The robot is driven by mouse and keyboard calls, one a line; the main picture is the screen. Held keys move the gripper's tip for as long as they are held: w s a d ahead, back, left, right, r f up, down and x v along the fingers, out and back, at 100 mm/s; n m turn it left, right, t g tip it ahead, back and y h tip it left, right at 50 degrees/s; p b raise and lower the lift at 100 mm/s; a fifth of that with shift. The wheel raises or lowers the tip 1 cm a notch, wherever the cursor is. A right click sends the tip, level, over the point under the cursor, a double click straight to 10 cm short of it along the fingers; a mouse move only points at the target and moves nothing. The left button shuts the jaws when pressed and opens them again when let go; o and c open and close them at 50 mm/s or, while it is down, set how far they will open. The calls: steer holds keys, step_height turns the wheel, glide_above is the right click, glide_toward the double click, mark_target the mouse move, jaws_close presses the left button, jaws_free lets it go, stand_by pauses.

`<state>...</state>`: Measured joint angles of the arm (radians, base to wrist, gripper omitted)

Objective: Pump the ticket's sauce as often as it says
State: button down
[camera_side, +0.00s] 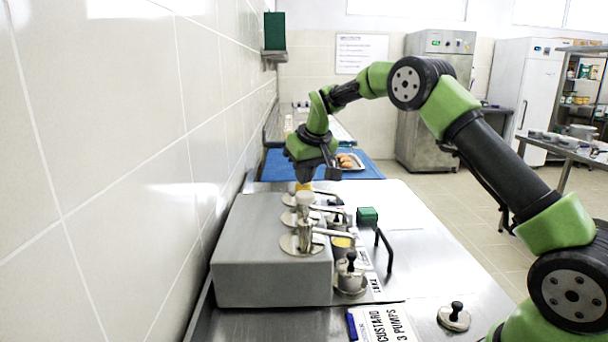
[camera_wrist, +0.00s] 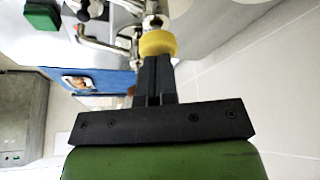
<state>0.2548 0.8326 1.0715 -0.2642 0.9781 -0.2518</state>
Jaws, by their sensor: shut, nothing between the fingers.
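The ticket (camera_side: 385,325) lies at the front and reads CUSTARD 3 PUMPS. A grey steel box (camera_side: 270,255) holds several pumps in a row, with round metal collars and spouts pointing right. The nearest pump (camera_side: 304,240) has a pale metallic top. The farthest has a yellow knob (camera_side: 304,186), which also shows in the wrist view (camera_wrist: 157,43). My gripper (camera_side: 306,178) is shut and empty, pointing down over the yellow knob. In the wrist view its fingertips (camera_wrist: 156,60) overlap the knob's edge; I cannot tell whether they touch it.
Metal pots (camera_side: 350,278) stand right of the box, one with a black-knobbed lid. A green block (camera_side: 367,215) and a dark handle (camera_side: 384,250) are beside them. A loose lid (camera_side: 453,318) lies at the front right. A blue mat (camera_side: 355,172) with a food tray is behind. The tiled wall is close on the left.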

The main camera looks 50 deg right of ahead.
steer(key=shift+r, duration=2)
steer(key=shift+r, duration=2.5)
steer(key=shift+r, duration=0.1)
